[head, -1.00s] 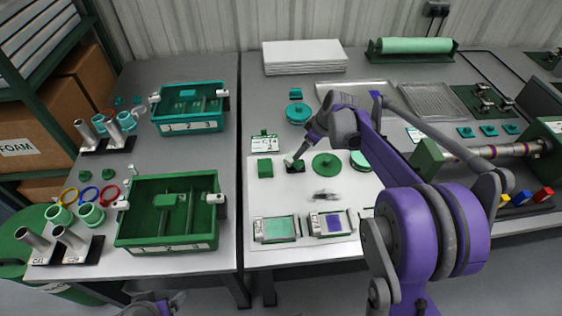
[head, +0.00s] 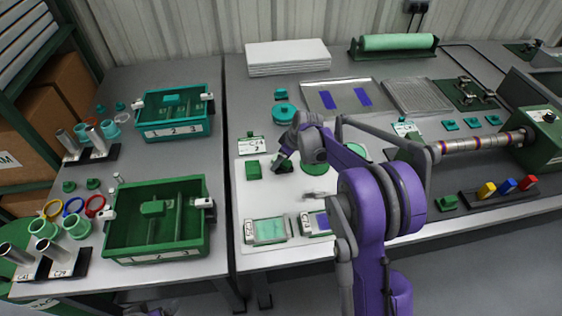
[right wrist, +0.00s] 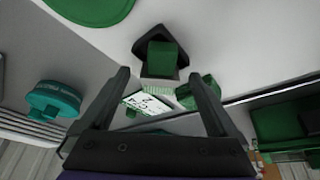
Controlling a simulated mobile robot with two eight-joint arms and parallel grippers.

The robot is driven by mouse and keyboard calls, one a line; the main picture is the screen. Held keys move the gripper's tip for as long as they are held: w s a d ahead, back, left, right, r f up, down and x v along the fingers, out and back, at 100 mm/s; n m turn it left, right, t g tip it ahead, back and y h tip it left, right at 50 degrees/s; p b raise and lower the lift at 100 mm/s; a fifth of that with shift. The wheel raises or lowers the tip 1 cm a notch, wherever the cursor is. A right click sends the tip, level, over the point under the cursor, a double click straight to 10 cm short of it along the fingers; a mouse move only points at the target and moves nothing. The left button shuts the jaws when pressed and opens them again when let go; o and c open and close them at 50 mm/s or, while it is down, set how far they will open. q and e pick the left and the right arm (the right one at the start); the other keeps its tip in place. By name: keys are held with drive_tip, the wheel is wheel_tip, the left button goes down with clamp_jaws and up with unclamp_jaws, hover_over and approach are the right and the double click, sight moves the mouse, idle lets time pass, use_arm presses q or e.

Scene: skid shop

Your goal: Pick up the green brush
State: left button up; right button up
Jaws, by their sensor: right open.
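My right gripper (right wrist: 160,105) is open and empty above the white mat (head: 247,222). A green block on a dark pointed base (right wrist: 162,60) lies just ahead of it, between the finger lines in the right wrist view. My left gripper is not in view.
A green bin (head: 155,258) stands left, and a tray with blue strips (head: 318,99) lies behind.

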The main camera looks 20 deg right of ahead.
clamp_jaws()
idle(0.3)
